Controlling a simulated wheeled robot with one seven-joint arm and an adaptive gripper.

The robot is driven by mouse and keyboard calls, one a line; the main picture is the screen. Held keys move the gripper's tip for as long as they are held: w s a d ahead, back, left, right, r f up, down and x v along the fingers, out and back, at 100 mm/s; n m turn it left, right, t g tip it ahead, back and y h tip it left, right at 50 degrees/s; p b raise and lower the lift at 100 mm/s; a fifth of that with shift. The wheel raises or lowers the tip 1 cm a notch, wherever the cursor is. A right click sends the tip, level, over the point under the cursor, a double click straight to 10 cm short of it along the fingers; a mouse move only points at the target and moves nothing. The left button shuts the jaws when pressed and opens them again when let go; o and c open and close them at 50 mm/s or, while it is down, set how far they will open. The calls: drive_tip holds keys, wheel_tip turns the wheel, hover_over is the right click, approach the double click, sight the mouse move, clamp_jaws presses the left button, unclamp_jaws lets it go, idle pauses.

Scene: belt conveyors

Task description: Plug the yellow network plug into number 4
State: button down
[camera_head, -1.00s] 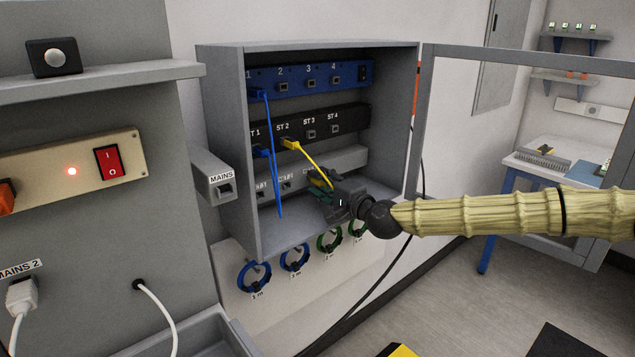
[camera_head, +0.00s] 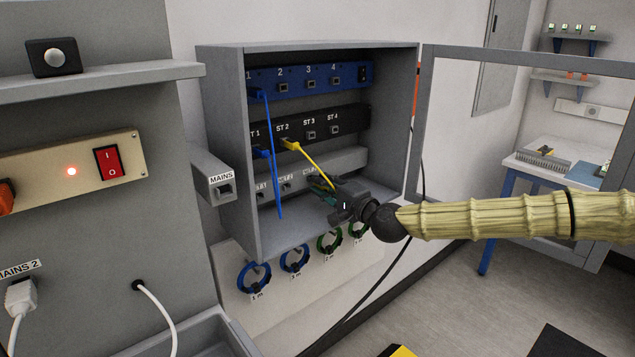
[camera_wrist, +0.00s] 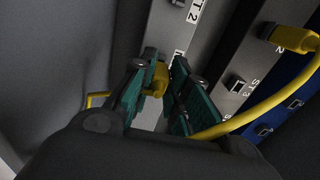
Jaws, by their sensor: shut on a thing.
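My gripper (camera_head: 326,188) is inside the wall cabinet, in front of the lower right part of the grey panel. In the wrist view its green fingers are closed around a small yellow plug (camera_wrist: 161,78). A yellow cable (camera_head: 316,164) runs from it up to another yellow plug (camera_head: 290,143), which sits in ST 2 of the black panel. Port number 4 (camera_head: 336,81) is at the right of the blue top panel and is empty. The held plug's tip is hidden in the head view.
A blue cable (camera_head: 272,150) hangs from port 1 to ST 1. Ports 2 and 3 are empty. The cabinet (camera_head: 229,150) has side walls close around the panels, and its framed door (camera_head: 424,120) stands open at the right. Coiled cables (camera_head: 294,258) hang below.

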drive_tip(key=shift+v, duration=1.8)
